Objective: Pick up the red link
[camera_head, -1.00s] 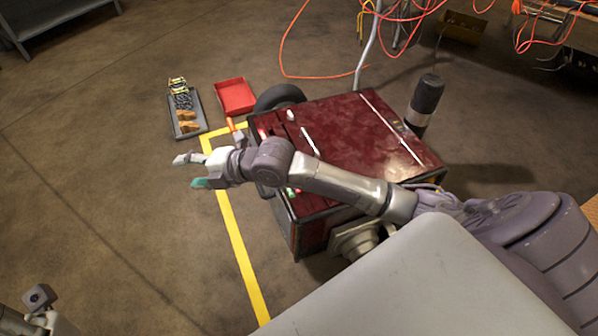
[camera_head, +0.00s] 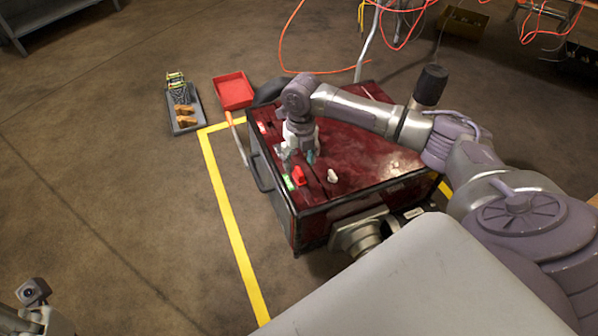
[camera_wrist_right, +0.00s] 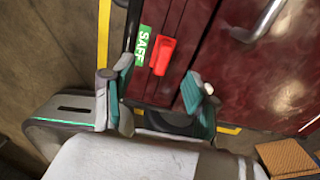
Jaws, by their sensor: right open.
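The red link (camera_head: 298,176) is a small bright red piece on the dark red top of the cart, near its front left edge, beside a green label. My right gripper (camera_head: 297,158) points down over the cart top, just behind the red link. In the right wrist view the red link (camera_wrist_right: 161,56) lies ahead of the spread fingers of my right gripper (camera_wrist_right: 156,84), roughly centred between them and apart from both. The right gripper is open and empty. Part of my left arm shows at the lower left of the head view, with its fingers out of sight.
The green label (camera_wrist_right: 146,45) reads "SAFE". A small pale piece (camera_head: 332,176) lies right of the link. A black cylinder (camera_head: 430,86) stands at the cart's back right. A red tray (camera_head: 234,91) and a grey tray (camera_head: 199,104) with parts lie on the floor. Orange cables hang behind.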

